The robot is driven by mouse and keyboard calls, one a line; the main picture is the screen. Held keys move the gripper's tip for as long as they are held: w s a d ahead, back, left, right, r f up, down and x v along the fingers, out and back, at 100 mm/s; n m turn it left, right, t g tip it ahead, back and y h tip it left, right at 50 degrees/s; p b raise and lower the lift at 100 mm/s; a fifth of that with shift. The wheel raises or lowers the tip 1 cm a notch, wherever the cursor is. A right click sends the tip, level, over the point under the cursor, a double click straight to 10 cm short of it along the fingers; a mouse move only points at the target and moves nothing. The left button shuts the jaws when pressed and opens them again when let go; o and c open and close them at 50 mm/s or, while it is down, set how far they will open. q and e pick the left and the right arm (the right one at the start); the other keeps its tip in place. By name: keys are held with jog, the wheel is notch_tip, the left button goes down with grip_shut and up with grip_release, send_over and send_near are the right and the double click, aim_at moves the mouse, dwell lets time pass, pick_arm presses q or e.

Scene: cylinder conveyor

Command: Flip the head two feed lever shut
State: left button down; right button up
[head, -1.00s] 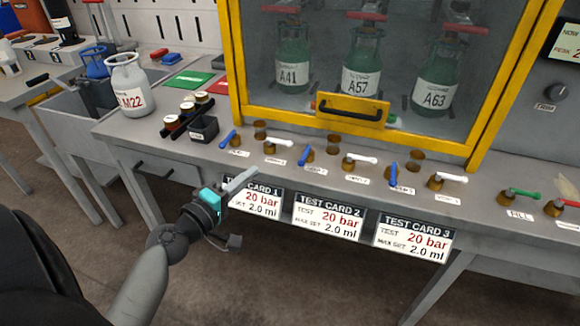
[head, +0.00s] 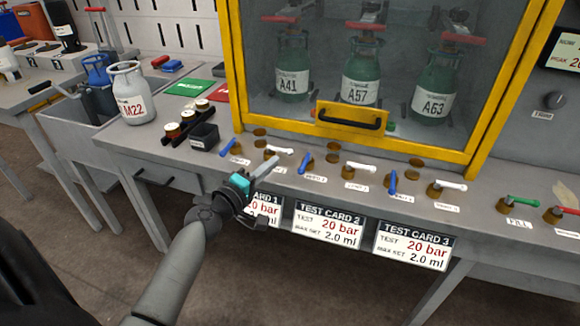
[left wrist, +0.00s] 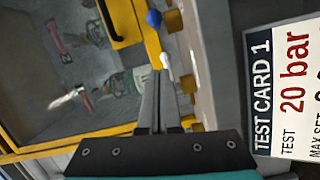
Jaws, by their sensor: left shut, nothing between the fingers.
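A row of levers on brass bases runs along the bench front, blue and white handles alternating. In the left wrist view the shut fingers (left wrist: 160,78) point at a white handle (left wrist: 166,60), with a blue handle (left wrist: 153,18) beyond. Contact cannot be told. My right gripper is out of view.
The yellow-framed cabinet (head: 232,70) with green bottles stands behind the levers. Test cards (head: 328,223) hang on the bench front. Green (head: 518,201) and red handles (head: 567,210) are at right.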

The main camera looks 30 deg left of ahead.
aim_at(305, 164)
pick_arm(q)
jog(key=shift+w+d+f, duration=0.1)
jog(key=shift+w+d, duration=0.1)
jog(key=shift+w, duration=0.35)
jog(key=shift+w+d+f, duration=0.1)
jog(key=shift+w+d, duration=0.1)
jog(key=shift+w, duration=0.35)
jog(key=shift+w+d+f, duration=0.15)
jog(key=shift+w+d, duration=0.05)
jog(key=shift+d, duration=0.9)
jog(key=shift+w+d+f, duration=0.1)
jog(key=shift+d+f, duration=0.05)
jog(key=shift+d, duration=0.3)
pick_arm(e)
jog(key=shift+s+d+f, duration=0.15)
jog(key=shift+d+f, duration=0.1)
pick_arm(q)
jog(key=shift+w+d+p, duration=0.1)
jog(key=shift+d+p, duration=0.1)
jog(key=shift+p, duration=0.2)
